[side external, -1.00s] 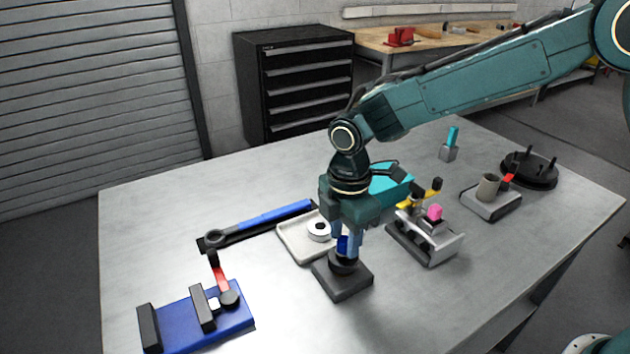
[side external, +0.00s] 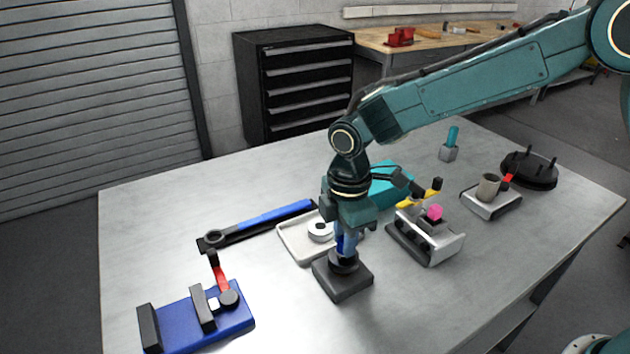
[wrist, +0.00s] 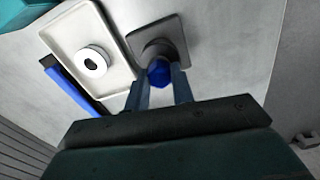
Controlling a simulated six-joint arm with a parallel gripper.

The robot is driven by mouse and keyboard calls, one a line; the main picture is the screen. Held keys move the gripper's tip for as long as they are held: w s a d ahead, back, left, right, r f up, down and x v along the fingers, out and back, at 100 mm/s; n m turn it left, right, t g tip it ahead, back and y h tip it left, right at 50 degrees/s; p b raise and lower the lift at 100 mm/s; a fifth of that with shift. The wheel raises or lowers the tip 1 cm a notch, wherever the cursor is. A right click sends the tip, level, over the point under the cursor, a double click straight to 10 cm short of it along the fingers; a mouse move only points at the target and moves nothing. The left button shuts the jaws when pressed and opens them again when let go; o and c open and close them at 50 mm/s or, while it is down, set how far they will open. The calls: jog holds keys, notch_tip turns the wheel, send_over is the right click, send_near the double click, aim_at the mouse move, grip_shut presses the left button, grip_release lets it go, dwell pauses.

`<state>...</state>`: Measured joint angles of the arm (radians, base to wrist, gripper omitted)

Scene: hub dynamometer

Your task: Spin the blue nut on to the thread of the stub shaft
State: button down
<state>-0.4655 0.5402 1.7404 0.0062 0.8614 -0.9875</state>
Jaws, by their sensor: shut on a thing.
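The blue nut (wrist: 159,73) is between the two fingertips of my gripper (wrist: 160,80), which is shut on it. In the side view my gripper (side external: 346,243) points straight down, and a strip of the blue nut (side external: 340,244) shows between the fingers. The nut is right over the dark round stub shaft (side external: 343,262), which stands on a dark square base (side external: 343,281). The base also shows in the wrist view (wrist: 174,32). The thread is hidden by the nut and fingers, so I cannot tell how far the nut sits on it.
A cream tray (side external: 290,238) with a white ring (side external: 320,231) is close behind the base. A torque wrench (side external: 260,222) lies to the left. A blue vise-like fixture (side external: 225,322) is at front left.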

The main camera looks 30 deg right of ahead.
jog(key=m, duration=1.3)
jog(key=shift+w+r, duration=0.1)
jog(key=shift+w, duration=0.05)
jog(key=m, duration=0.4)
jog(key=shift+m, duration=2.8)
jog(key=c, duration=1.3)
grip_release()
